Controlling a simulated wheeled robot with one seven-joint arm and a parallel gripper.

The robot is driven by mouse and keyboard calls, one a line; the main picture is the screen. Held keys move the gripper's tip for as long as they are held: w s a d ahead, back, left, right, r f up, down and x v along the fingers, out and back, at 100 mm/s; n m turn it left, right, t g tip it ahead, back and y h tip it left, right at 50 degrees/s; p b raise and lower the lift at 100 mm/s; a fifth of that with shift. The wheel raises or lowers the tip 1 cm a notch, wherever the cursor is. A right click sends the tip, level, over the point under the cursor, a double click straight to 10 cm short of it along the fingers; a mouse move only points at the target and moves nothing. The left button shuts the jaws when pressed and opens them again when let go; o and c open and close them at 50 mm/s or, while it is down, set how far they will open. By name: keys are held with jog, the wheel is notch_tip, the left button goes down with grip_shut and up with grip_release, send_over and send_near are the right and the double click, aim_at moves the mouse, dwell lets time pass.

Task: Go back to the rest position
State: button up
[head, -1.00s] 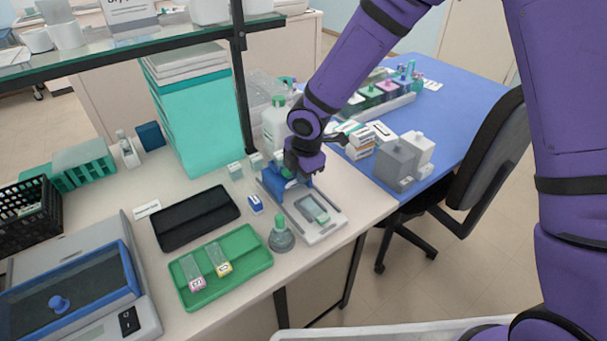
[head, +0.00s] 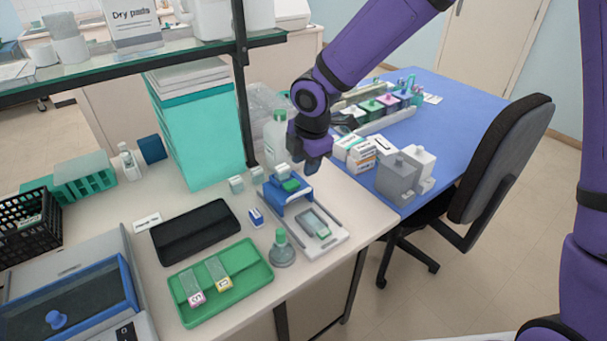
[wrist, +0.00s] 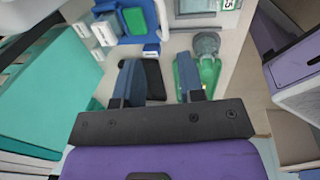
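My gripper (head: 313,166) hangs above and slightly behind a blue device with a green top (head: 289,188) on the bench. In the wrist view its two fingers (wrist: 160,78) stand apart with nothing between them, so it is open and empty. The blue device belongs to or sits at the back of a pale flat base (head: 330,236) bearing a slide-like piece (head: 316,222). A green tray (head: 250,277) at the front holds two slides with pink and yellow labels.
A black folder-like mat (head: 196,231) lies behind the tray. A squat green-capped bottle (head: 281,250) stands beside the tray. A teal box stack (head: 205,130) and shelf post (head: 241,90) stand left of my arm. Grey and white containers (head: 398,176) and a chair (head: 497,160) are to the right.

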jog(key=shift+s+d+r, duration=0.1)
jog(key=shift+r, duration=0.85)
jog(key=s+d+r+m+t+h, duration=0.1)
jog(key=s+d+r+m, duration=0.3)
jog(key=d+r+m, duration=0.4)
jog(key=s+d+r+m+t+h, duration=0.1)
jog(key=s+d+r+m, duration=0.25)
jog(key=d+r, duration=0.45)
jog(key=s+d+r+m, duration=0.2)
jog(key=s+d+m, duration=0.4)
jog(key=s, duration=0.2)
jog(key=s+d+r+m+t, duration=0.1)
jog(key=s+d+r+m, duration=0.2)
jog(key=s+d+m, duration=0.3)
jog(key=s+m, duration=0.1)
jog(key=s, duration=0.2)
jog(key=shift+d+y, duration=0.2)
jog(key=shift+y, duration=0.2)
